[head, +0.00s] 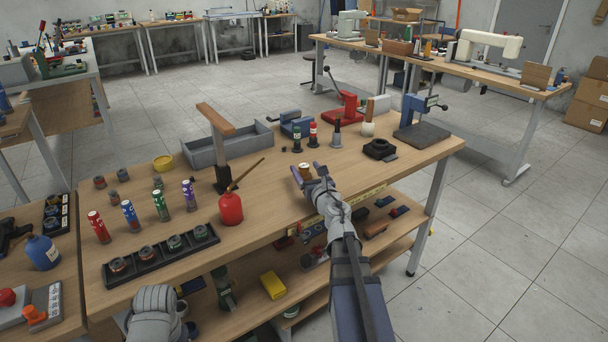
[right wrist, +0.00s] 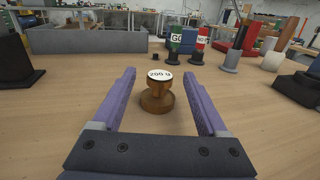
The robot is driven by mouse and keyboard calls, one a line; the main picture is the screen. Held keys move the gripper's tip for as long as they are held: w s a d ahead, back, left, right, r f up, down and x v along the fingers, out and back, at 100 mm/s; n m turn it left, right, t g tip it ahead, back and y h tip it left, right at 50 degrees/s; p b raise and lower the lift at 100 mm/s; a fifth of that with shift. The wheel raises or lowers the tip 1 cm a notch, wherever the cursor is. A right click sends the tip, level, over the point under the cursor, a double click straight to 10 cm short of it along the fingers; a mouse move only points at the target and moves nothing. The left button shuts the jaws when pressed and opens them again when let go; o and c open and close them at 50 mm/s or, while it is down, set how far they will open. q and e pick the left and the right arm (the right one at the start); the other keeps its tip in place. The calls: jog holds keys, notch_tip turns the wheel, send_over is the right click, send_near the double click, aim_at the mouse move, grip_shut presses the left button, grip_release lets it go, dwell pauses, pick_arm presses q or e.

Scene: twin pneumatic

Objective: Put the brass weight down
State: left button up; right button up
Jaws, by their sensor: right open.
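The brass weight (right wrist: 157,97) stands upright on the wooden bench top (right wrist: 120,78), with a white "200 g" label on its top. My left gripper does not show; only a grey part of my left arm appears at the bottom left.
A red oil can (head: 231,208) stands left of the weight. A black fixture (head: 380,148) lies to the right. The bench around the weight is clear.

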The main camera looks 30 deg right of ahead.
jog(key=w, duration=0.2)
jog(key=w+d, duration=0.1)
jog(key=w, duration=0.2)
grip_shut()
dwell(0.5)
